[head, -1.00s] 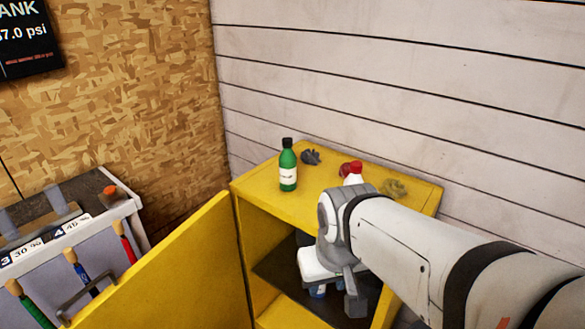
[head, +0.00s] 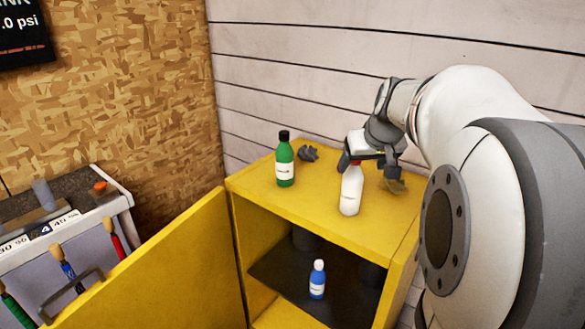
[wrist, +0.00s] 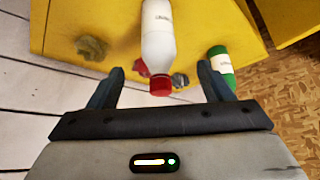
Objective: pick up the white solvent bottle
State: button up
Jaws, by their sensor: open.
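The white solvent bottle (head: 350,193) with a red cap stands upright on top of the yellow cabinet, near its front edge. My gripper (head: 368,160) is open above the cabinet top, at the height of the bottle's cap, and partly covers the cap in the head view. In the wrist view the bottle (wrist: 158,35) lies between the lines of the two spread fingers (wrist: 161,70), its red cap toward the palm. I cannot tell whether either finger touches it.
A green bottle (head: 285,165) stands left on the cabinet top (head: 310,205). Crumpled rags, one grey (head: 307,153) and one olive (head: 395,187), lie behind. A blue bottle (head: 317,280) stands on the dark inner shelf. The yellow door (head: 165,270) is open to the left.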

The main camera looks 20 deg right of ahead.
aim_at(357, 173)
jog(key=shift+w+d+f, duration=0.2)
jog(key=shift+w+f, duration=0.15)
jog(key=shift+f, duration=0.05)
jog(key=x, duration=0.6)
jog(key=shift+w, duration=0.3)
jog(key=shift+c, duration=0.5)
jog(key=c, duration=1.3)
